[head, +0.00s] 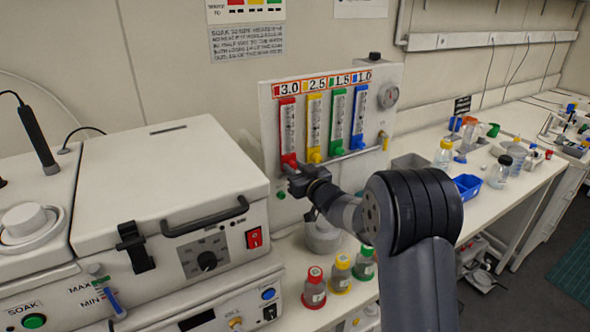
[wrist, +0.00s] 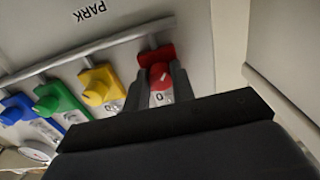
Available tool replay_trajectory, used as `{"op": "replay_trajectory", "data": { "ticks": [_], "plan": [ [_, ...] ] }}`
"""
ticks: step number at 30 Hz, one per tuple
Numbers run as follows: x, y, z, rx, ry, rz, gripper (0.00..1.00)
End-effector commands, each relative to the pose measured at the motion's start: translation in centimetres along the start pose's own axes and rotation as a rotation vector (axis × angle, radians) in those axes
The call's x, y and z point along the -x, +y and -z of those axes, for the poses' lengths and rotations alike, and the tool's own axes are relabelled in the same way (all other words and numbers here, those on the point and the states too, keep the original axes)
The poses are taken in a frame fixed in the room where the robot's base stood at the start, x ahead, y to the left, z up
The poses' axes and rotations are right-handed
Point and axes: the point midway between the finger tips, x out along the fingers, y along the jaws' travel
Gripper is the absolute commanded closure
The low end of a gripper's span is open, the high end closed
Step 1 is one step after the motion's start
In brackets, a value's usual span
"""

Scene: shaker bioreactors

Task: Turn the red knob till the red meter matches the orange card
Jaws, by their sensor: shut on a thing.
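The red meter (head: 288,128) is the leftmost of the coloured flow meters on the white panel. Its float is too small to read. The orange card above it reads 3.0 (head: 290,87). The red knob (wrist: 161,76) sits at the foot of the red meter, seen close in the wrist view. My gripper (wrist: 160,82) is shut on the red knob, one finger on each side.
Yellow (head: 314,157), green (head: 336,148) and blue (head: 357,142) knobs sit close to the right of the red one. A large white shaker unit (head: 165,180) stands at the left. Bottles with red, yellow and green caps stand below the panel.

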Motion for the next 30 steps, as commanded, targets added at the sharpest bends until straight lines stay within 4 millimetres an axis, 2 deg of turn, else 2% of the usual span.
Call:
{"op": "replay_trajectory", "data": {
  "ticks": [9,17,18,25,30],
  "plan": [
    [-0.01,0.01,-0.17,0.113,0.002,0.000,0.99],
    [-0.01,0.02,0.02,0.118,0.000,0.000,0.99],
    [-0.01,0.02,0.02,0.118,0.000,0.000,0.75],
    [0.00,0.02,0.01,0.117,0.000,0.000,0.56],
    [0.00,0.02,0.01,0.117,0.000,0.000,0.54]
  ]
}}
